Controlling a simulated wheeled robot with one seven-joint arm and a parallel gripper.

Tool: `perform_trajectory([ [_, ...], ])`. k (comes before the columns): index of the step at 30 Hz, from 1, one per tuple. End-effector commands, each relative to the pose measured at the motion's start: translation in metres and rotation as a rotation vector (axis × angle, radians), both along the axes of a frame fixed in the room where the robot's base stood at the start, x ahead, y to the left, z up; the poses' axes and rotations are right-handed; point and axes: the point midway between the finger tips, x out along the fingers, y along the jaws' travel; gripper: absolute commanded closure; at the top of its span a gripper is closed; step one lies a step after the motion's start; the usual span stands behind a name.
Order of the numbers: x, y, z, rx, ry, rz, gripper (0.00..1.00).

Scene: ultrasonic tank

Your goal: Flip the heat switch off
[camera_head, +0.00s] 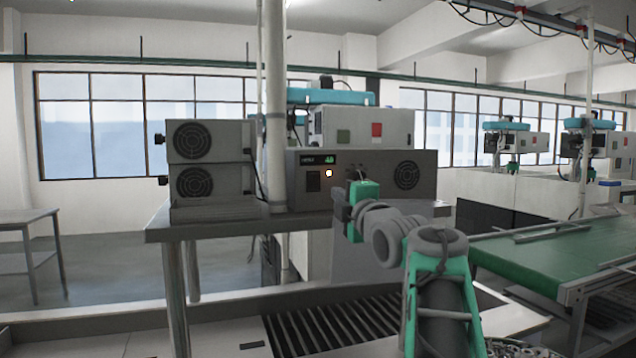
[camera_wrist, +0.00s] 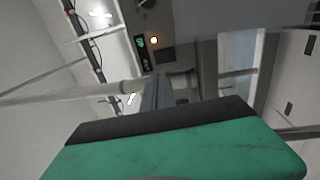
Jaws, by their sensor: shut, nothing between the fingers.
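A grey control box (camera_head: 290,185) stands on the metal table in the head view. Its front has a small green-lit display (camera_head: 329,160), a glowing orange-white lamp (camera_head: 328,173) and a dark square switch (camera_head: 313,181), apparently the heat switch. In the wrist view the panel appears turned, with the display (camera_wrist: 140,41), the lit lamp (camera_wrist: 154,40) and the dark switch (camera_wrist: 166,55). The switch's rocker position is too small to tell. My gripper (camera_head: 339,207) is shut and empty in front of the panel, right of the switch.
A grey unit with two fans (camera_head: 210,165) stands left of the control box. A vertical pole (camera_head: 275,110) rises between them. A metal table (camera_head: 215,229) carries both. A green conveyor (camera_head: 550,245) lies to the right. The space before the panel looks clear.

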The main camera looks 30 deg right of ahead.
Motion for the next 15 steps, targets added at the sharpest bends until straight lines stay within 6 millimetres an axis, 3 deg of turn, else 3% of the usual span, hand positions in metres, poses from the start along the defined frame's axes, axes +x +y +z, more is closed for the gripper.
perform_trajectory([
  [5,0.011,-0.002,0.003,0.003,0.002,0.002,1.0],
  [15,0.077,-0.02,0.013,0.005,0.004,0.0,1.0],
])
